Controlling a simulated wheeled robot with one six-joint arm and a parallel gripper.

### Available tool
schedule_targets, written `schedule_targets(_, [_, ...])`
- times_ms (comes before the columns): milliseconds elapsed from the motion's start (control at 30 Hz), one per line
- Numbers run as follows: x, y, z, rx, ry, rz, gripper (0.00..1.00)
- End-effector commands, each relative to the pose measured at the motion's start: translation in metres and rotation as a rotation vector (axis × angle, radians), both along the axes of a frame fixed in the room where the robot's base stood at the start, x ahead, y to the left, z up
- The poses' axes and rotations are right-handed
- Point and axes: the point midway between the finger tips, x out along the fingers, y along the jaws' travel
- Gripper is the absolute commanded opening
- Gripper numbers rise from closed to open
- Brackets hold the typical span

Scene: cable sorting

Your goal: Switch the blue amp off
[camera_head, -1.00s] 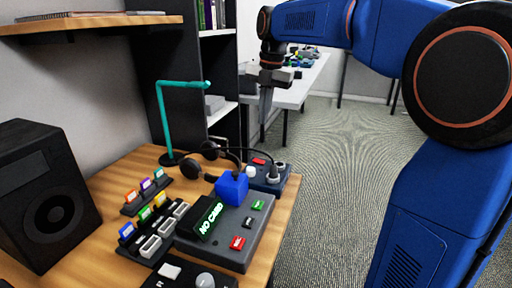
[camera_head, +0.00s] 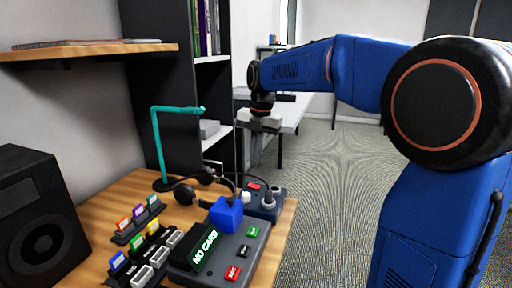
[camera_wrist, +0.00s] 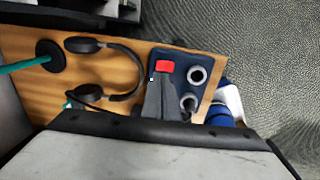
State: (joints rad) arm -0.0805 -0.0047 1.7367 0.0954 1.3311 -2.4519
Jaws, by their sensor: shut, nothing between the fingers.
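The blue amp (camera_head: 269,211) is a dark blue box at the back right of the wooden desk. It has a red switch (camera_head: 253,186), a white knob (camera_head: 246,197) and grey round sockets. In the wrist view the amp (camera_wrist: 183,58) shows its red switch (camera_wrist: 165,67) just beyond my fingers, and the fingers cover part of the amp. My gripper (camera_head: 255,164) is shut and empty, pointing down above and behind the amp in the head view. In the wrist view my gripper (camera_wrist: 158,80) overlaps the area beside the switch; I cannot tell whether it touches.
Headphones (camera_wrist: 85,44) lie left of the amp, with a cable near it. A teal stand (camera_head: 158,145) rises behind. A black speaker (camera_head: 35,220) is at left. Open floor (camera_head: 330,220) lies right.

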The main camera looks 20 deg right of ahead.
Motion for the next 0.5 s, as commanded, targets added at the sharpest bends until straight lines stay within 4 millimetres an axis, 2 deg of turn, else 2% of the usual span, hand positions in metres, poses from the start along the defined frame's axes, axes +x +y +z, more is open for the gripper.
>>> schedule_targets(200, [0.002, 0.004, -0.038, 0.000, 0.003, 0.000, 0.00])
schedule_targets(500, [0.005, 0.007, -0.070, 0.000, 0.000, 0.000, 0.00])
